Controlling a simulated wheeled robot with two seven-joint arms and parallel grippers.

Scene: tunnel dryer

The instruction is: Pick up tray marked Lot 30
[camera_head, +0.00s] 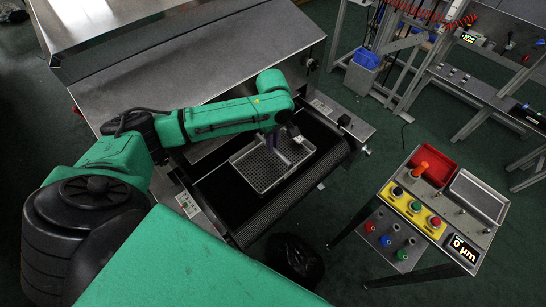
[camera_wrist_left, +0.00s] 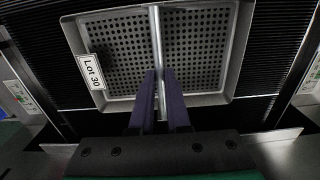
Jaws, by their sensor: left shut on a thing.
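The tray marked Lot 30 (camera_wrist_left: 108,87) is a grey perforated metal tray with a bar across its middle and a white label on its left rim in the left wrist view. It also shows in the head view (camera_head: 258,178), over the dark belt at the dryer's mouth. My left gripper (camera_wrist_left: 160,75) has its two purple fingers shut on the tray's middle bar. In the head view my left gripper (camera_head: 272,141) reaches down over the tray and partly hides it. I cannot tell whether the tray touches the belt. My right gripper is not in view.
The dryer's steel housing (camera_head: 200,62) rises behind the belt (camera_head: 222,205). A control cart (camera_head: 452,190) with coloured buttons, a red bin (camera_head: 440,163) and a steel pan (camera_head: 478,198) stands at the right. A dark bag-like thing (camera_head: 294,258) lies on the floor in front. Green floor is clear between.

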